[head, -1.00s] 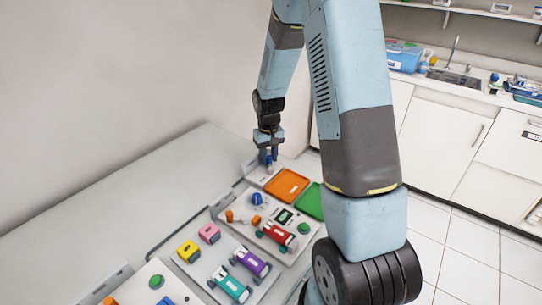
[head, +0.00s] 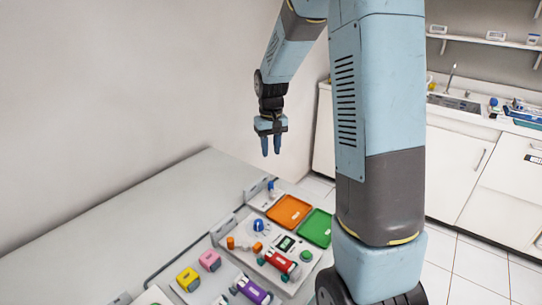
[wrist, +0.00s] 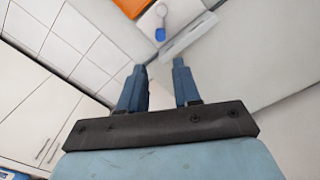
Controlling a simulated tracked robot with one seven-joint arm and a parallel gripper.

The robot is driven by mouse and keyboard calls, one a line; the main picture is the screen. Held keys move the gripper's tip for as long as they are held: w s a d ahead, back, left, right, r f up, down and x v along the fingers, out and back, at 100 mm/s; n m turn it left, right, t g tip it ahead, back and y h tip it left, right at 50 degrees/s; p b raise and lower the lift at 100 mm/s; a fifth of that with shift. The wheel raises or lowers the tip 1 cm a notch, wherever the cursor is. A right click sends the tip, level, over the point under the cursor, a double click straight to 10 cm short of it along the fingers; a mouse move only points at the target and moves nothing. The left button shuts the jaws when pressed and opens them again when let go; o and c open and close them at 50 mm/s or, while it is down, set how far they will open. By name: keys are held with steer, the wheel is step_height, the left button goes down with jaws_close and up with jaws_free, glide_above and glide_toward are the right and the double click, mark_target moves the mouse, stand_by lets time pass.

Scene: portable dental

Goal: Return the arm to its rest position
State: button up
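My gripper (head: 271,146) hangs in the air above the far end of the table, fingers pointing down. Its two blue fingers are apart with nothing between them; the wrist view also shows the gripper (wrist: 158,77) open and empty. A small blue-topped item (head: 271,186) stands on a white plate at the table's far end, below my gripper and apart from it. The same blue item (wrist: 160,34) shows beyond the fingertips in the wrist view.
An orange tray (head: 289,212) and a green tray (head: 316,228) lie near the table's right edge. Coloured parts, including a red cylinder (head: 279,262), sit on panels in front. White cabinets (head: 455,165) and a sink (head: 455,102) stand at right. Air around my gripper is clear.

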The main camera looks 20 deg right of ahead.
steer(key=shift+r, duration=0.15)
stand_by(0.3)
steer(key=s+r+t, duration=0.3)
steer(key=s+r, duration=1)
steer(key=s+a+r+t, duration=0.1)
steer(key=s+r, duration=0.3)
steer(key=s, duration=1.1)
steer(key=shift+s+a+r+m+t, duration=0.2)
steer(key=shift+m+t, duration=0.1)
steer(key=shift+t, duration=0.5)
